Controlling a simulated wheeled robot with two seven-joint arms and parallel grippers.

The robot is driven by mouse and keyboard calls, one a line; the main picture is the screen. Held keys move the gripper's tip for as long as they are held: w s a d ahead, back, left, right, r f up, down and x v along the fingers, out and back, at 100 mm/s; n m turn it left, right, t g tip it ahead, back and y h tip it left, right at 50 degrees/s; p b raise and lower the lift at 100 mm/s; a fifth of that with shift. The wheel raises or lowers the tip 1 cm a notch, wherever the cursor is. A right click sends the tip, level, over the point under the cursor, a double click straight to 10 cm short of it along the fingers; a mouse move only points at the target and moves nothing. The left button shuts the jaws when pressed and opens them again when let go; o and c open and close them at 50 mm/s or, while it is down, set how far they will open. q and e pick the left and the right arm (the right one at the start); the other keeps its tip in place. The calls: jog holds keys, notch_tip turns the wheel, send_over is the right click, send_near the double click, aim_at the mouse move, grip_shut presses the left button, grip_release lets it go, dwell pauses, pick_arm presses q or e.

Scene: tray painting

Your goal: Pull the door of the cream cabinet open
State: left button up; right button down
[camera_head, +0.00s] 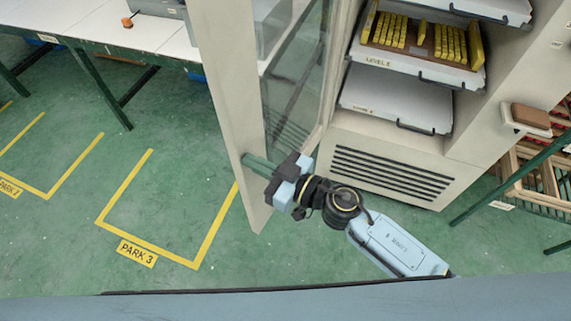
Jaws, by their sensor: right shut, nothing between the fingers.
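The cream cabinet (345,132) stands at the upper right, with its shelves exposed. Its door (228,90), a cream frame around a glass pane, stands swung wide open toward me and to the left. My right gripper (250,160) is shut and empty, its fingers lying across the lower part of the door's frame in this view. I cannot tell whether they touch the door. The door's handle is not clearly visible. My left gripper is out of view.
Pull-out trays (396,105) sit inside the cabinet, one with yellow pieces. A white-topped bench (110,25) stands at the upper left. A wooden rack (525,185) is at the right. Green floor with a yellow PARK 3 outline (150,262) is clear.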

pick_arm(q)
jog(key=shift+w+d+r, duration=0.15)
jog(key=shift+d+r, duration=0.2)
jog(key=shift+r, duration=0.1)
pick_arm(e)
jog(key=shift+w+a+m+t, duration=0.2)
jog(key=shift+w+a, duration=0.1)
jog(key=shift+a, duration=0.3)
jog(key=shift+w+a+m+t, duration=0.1)
jog(key=shift+w+a+t, duration=0.15)
jog(key=shift+a, duration=0.3)
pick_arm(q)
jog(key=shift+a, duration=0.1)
pick_arm(e)
jog(key=shift+d, duration=0.1)
pick_arm(q)
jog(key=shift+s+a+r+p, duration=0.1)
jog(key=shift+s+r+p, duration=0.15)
jog(key=shift+p, duration=0.25)
pick_arm(e)
jog(key=s+v, duration=0.1)
jog(key=v, duration=1.2)
jog(key=shift+s+r, duration=0.2)
jog(key=shift+s, duration=0.05)
